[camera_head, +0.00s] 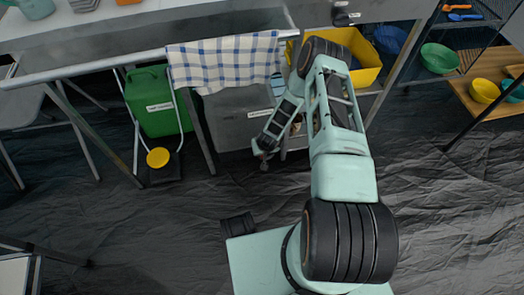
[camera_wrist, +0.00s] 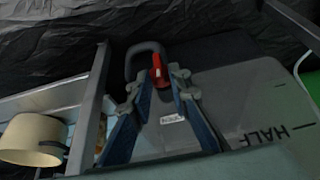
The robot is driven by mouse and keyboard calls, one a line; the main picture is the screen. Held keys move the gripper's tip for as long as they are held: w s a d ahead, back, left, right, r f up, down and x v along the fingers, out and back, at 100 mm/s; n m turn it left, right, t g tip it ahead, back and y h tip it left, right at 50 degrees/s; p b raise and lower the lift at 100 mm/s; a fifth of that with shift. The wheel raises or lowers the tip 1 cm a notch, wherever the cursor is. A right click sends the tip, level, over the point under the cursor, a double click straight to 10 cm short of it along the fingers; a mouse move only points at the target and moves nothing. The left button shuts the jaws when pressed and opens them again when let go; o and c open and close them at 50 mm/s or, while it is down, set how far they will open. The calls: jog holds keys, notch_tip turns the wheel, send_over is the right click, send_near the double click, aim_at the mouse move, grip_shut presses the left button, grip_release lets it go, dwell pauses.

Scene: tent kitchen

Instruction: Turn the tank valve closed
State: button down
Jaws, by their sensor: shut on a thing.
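The grey tank (camera_wrist: 235,90) with a dark "HALF" mark fills the right of the wrist view. Its red valve handle (camera_wrist: 157,70) stands near a dark looped handle (camera_wrist: 133,60). My gripper (camera_wrist: 156,88) has one finger on each side of the red handle and is shut on it. The fingers look well apart, and the exact contact is partly hidden by the fingertips. In the head view the tank (camera_head: 228,120) stands low under the counter, and my gripper (camera_head: 264,154) reaches down at its front right. The valve is too small to make out there.
A green jerrycan (camera_head: 150,95) stands left of the tank. A checked towel (camera_head: 225,62) hangs from the counter edge above. A yellow bin (camera_head: 362,70) is at the right. A cream cup (camera_wrist: 30,135) is at the wrist view's left.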

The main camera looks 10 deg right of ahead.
jog(key=shift+d, duration=0.2)
jog(key=shift+d+f+m+t+y, duration=0.1)
jog(key=shift+d+f+m+y, duration=0.2)
jog(key=shift+y, duration=1.25)
jog(key=shift+d+f+m+t+y, duration=0.15)
jog(key=shift+d+m+y, duration=0.3)
jog(key=shift+y, duration=1.15)
jog(key=shift+d+f+m+t+y, duration=0.1)
jog(key=shift+d+f+m+y, duration=0.25)
jog(key=shift+y, duration=1.2)
jog(key=c, duration=2.1)
grip_release()
jog(key=shift+a+y, duration=0.15)
jog(key=shift+y, duration=0.15)
